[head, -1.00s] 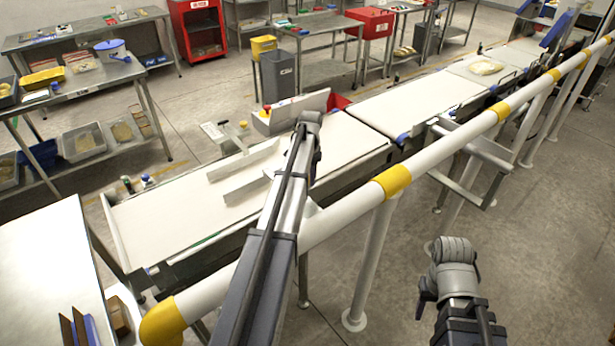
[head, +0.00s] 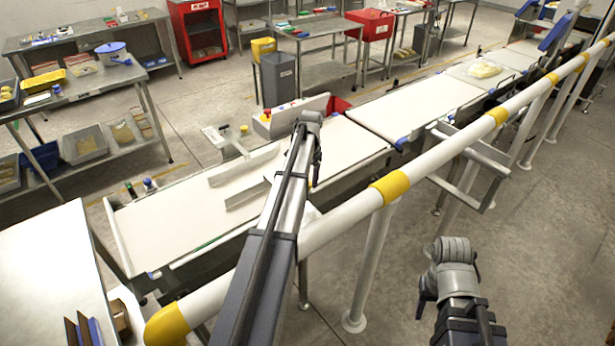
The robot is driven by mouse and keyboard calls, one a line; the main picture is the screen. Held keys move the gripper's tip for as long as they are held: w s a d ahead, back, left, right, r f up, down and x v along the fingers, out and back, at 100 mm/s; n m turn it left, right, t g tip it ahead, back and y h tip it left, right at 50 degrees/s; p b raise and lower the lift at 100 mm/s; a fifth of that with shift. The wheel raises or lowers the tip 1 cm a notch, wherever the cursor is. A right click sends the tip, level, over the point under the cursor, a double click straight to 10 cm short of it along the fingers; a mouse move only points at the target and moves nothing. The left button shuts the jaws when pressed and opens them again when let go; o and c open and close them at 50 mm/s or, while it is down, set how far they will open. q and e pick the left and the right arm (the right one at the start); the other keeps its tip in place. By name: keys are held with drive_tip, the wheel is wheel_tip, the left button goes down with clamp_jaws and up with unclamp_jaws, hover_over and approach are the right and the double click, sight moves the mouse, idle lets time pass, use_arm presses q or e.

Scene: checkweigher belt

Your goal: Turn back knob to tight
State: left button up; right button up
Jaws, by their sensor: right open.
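A bracket with a small pale label plate (head: 214,135) stands at the far edge of the checkweigher belt (head: 165,222), beside the guide rails (head: 245,165). A small yellow knob (head: 244,129) shows next to it; I cannot tell whether this is the back knob, or how tight it is. My left arm crosses the belt, its end just right of the guide rails; its jaws are hidden. My right gripper (head: 424,297) is open and low at the lower right, in front of the white guard rail and well away from the bracket. Its fingers show only in part.
The white guard rail (head: 340,222) with yellow bands runs between me and the belt. Small buttons or knobs (head: 149,184) stand at the belt's far left. A pale bag (head: 484,70) lies on the far right belt. A white table (head: 45,265) is at the left.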

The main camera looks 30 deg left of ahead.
use_arm(q)
drive_tip(key=shift+d+r+p, duration=0.15)
drive_tip(key=shift+r+p, duration=2)
drive_tip(key=shift+r, duration=0.5)
drive_tip(key=shift+r, duration=0.1)
